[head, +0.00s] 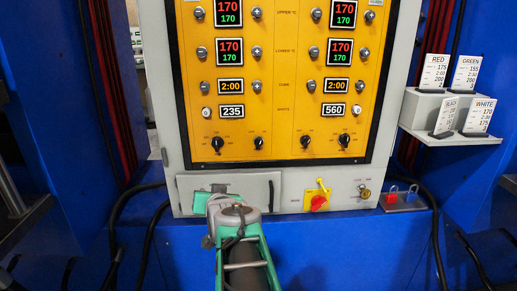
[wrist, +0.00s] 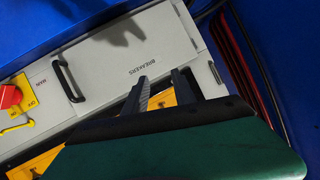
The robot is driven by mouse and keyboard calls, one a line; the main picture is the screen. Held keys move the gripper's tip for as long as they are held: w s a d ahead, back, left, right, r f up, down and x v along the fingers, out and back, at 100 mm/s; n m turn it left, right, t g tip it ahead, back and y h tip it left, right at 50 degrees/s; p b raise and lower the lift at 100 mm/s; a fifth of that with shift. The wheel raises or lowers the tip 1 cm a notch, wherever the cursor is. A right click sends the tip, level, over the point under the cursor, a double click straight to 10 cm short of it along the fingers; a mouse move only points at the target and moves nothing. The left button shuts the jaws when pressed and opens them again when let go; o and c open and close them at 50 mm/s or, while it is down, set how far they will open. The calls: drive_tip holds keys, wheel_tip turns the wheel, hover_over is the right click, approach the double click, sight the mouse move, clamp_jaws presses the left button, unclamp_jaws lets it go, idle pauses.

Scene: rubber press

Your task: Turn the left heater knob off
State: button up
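The yellow control panel (head: 275,110) fills the middle of the head view. Its bottom row has black rotary knobs: a left one (head: 217,143), a smaller one (head: 258,142) to its right, another small one (head: 305,141) and a far right one (head: 344,140). Their labels are too small to read, so I cannot tell which is the left heater knob. My gripper (head: 217,190) is below the left knobs, in front of the grey breakers cover (head: 262,178). In the wrist view my gripper (wrist: 161,76) has its two fingers apart with nothing between them.
The breakers cover has a black handle (wrist: 68,78). A red main switch (head: 318,203) on a yellow plate sits to its right, with a key switch (head: 364,192) beyond. Red and blue padlocks (head: 402,196) and label cards (head: 466,72) are at the right. Dark cables hang on both sides.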

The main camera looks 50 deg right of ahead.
sight(260, 144)
drive_tip(key=s+d+r+m+h, duration=0.2)
drive_tip(key=s+d+r+h, duration=0.15)
drive_tip(key=d, duration=0.25)
drive_tip(key=s+d+r+m+h, duration=0.2)
drive_tip(key=s+d+r+h, duration=0.1)
drive_tip(key=s+d+r, duration=0.25)
drive_tip(key=shift+t, duration=0.3)
drive_tip(key=b+x, duration=0.1)
drive_tip(key=x, duration=0.8)
drive_tip(key=shift+c, duration=0.5)
clamp_jaws()
